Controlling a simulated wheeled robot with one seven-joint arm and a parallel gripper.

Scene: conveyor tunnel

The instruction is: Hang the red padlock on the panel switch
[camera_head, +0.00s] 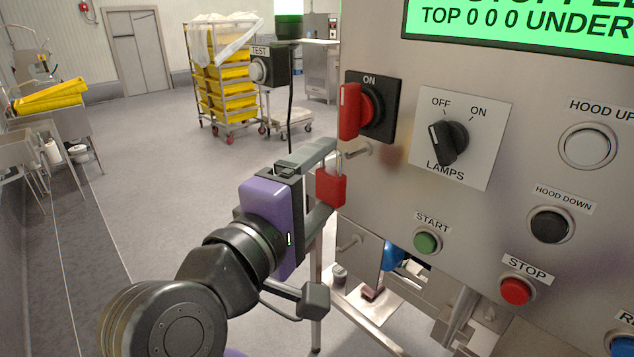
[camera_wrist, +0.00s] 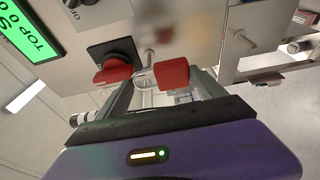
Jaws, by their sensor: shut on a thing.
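The red padlock (camera_head: 331,188) is between the fingers of my gripper (camera_head: 327,178), which is shut on it in front of the panel. In the head view it hangs body down, its pale shackle at the top. In the wrist view the padlock (camera_wrist: 173,73) sits between the fingertips, its shackle pointing left. The red panel switch (camera_head: 350,110), on a black plate marked ON, is above and slightly right of the padlock; it also shows in the wrist view (camera_wrist: 115,73). A metal peg (camera_head: 358,151) sticks out below the switch, close to the shackle. I cannot tell whether the shackle is around the peg.
The steel panel (camera_head: 400,205) fills the right, with a lamps knob (camera_head: 447,140), a green start button (camera_head: 426,242) and a red stop button (camera_head: 515,290). Open floor lies to the left.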

